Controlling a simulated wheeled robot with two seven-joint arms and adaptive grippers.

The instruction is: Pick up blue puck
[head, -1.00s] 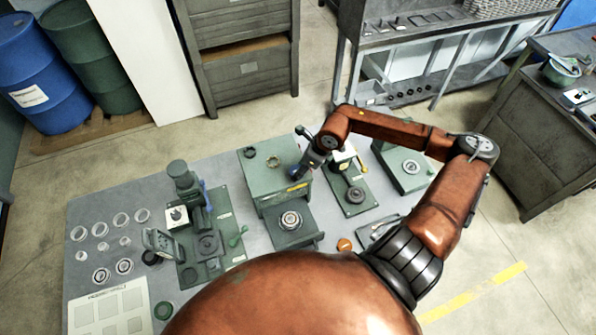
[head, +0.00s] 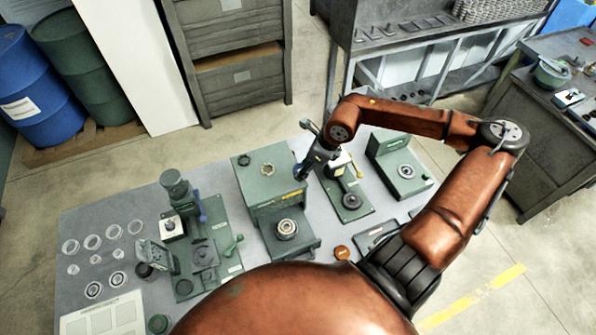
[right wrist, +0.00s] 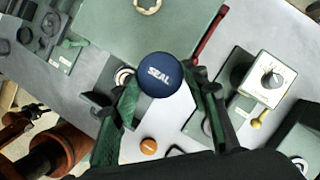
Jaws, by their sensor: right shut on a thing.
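The blue puck (right wrist: 159,74), marked SEAL, is between the two fingers of my right gripper (right wrist: 168,92) in the right wrist view. In the head view, the puck (head: 299,172) shows only as a small blue patch at the tip of my right gripper (head: 305,172). The gripper is shut on it, near the right edge of the green box-shaped machine (head: 262,187). The gap beneath the puck is hard to judge. My left gripper is not in view.
A press station (head: 345,192) with a white dial box stands just right of the gripper. An orange puck (head: 342,252) lies on the grey table (head: 130,200). A microscope-like stand (head: 175,195) and several clear rings are at left.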

